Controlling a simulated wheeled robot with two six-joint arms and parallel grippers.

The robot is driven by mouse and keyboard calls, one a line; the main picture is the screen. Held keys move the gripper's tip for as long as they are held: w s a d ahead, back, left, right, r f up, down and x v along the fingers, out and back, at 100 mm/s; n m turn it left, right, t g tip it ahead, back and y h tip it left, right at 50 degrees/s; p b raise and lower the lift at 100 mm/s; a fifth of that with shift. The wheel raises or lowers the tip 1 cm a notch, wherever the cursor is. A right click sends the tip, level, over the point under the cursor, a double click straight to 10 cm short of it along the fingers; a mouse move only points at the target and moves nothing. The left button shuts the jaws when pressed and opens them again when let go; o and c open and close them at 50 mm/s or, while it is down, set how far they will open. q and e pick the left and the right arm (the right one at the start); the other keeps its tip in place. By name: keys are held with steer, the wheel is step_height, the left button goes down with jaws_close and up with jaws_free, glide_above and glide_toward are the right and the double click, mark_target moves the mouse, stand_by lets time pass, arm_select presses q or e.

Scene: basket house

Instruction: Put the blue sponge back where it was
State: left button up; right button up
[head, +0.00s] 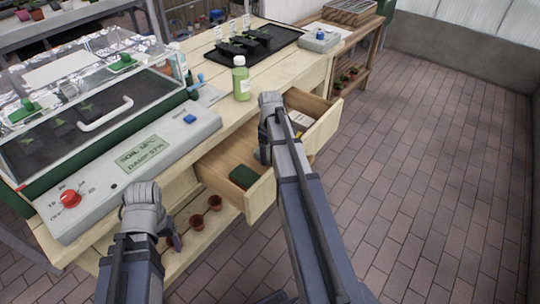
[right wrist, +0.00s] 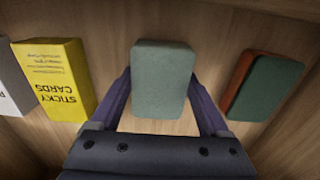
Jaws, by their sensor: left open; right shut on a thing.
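The blue sponge, a pale blue-green block (right wrist: 163,70), stands between the fingers of my right gripper (right wrist: 162,98) in the right wrist view. The gripper is shut on it over the wooden floor of the open drawer (head: 212,176). I cannot tell whether the sponge touches that floor. In the head view my right arm hides the sponge and the fingers. My left gripper (head: 172,239) is open and low in front of the bench, mostly hidden by its own wrist.
A green-topped, red-brown block (right wrist: 266,88) lies right of the sponge, a yellow sticky cards box (right wrist: 62,80) to the left with a white box (right wrist: 12,85) beyond. A green bottle (head: 241,80) stands on the bench (head: 270,55). Clay pots (head: 197,222) sit below.

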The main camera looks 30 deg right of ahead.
steer(key=shift+f, duration=0.15)
steer(key=o, duration=1)
steer(key=shift+o, duration=0.2)
step_height(320, 180, up, 12)
steer(key=p, duration=1.2)
steer(key=shift+r, duration=0.2)
